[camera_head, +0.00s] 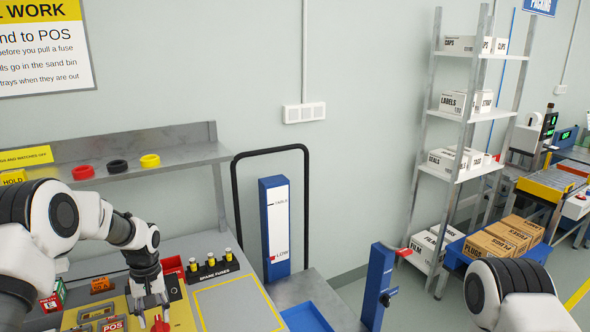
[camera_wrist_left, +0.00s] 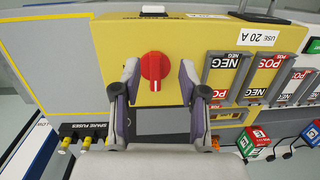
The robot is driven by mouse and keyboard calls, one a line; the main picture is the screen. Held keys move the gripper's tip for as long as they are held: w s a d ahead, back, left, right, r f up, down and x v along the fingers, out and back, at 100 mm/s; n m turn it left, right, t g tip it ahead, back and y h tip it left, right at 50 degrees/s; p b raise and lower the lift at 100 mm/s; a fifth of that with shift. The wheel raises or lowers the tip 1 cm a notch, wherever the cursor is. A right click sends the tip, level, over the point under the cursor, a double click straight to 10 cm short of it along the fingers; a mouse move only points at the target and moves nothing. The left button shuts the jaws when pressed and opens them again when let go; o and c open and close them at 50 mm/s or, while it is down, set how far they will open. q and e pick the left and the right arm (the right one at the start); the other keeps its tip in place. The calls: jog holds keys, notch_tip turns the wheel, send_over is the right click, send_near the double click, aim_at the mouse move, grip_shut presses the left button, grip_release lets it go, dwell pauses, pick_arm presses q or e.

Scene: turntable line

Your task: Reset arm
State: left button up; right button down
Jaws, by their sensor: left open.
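My left gripper (camera_head: 150,306) points down over the yellow panel (camera_head: 184,316) on the bench in the head view. In the left wrist view the open left gripper (camera_wrist_left: 158,78) has a finger on each side of a red rotary knob (camera_wrist_left: 154,70). A gap shows between the fingers and the knob; I cannot tell how far the tips are above the panel. The knob also shows in the head view (camera_head: 160,324) just under the gripper. My right arm (camera_head: 510,290) shows at the lower right, but its gripper is out of view.
Spare fuses (camera_head: 209,262) stand in a black holder right of the left gripper. POS and NEG slots (camera_wrist_left: 262,72) line the panel's right side in the wrist view. A blue gauge post (camera_head: 275,228) and a cart with a blue tray (camera_head: 306,318) stand to the right.

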pick_arm(q)
jog(key=s+d+f+g, duration=0.3)
jog(key=s+d+f, duration=0.2)
jog(key=s+f, duration=0.55)
jog(key=s+d+f+m+t+b, duration=0.1)
jog(key=s+d+f, duration=0.3)
jog(key=s, duration=0.8)
jog(key=s+d+f+m+t+b, duration=0.1)
jog(key=s+d+f+m+t, duration=0.2)
jog(key=s, duration=0.9)
jog(key=shift+d+f+m, duration=0.35)
jog(key=shift+f+m, duration=0.35)
jog(key=shift+f, duration=1.05)
jog(key=shift+s, duration=0.1)
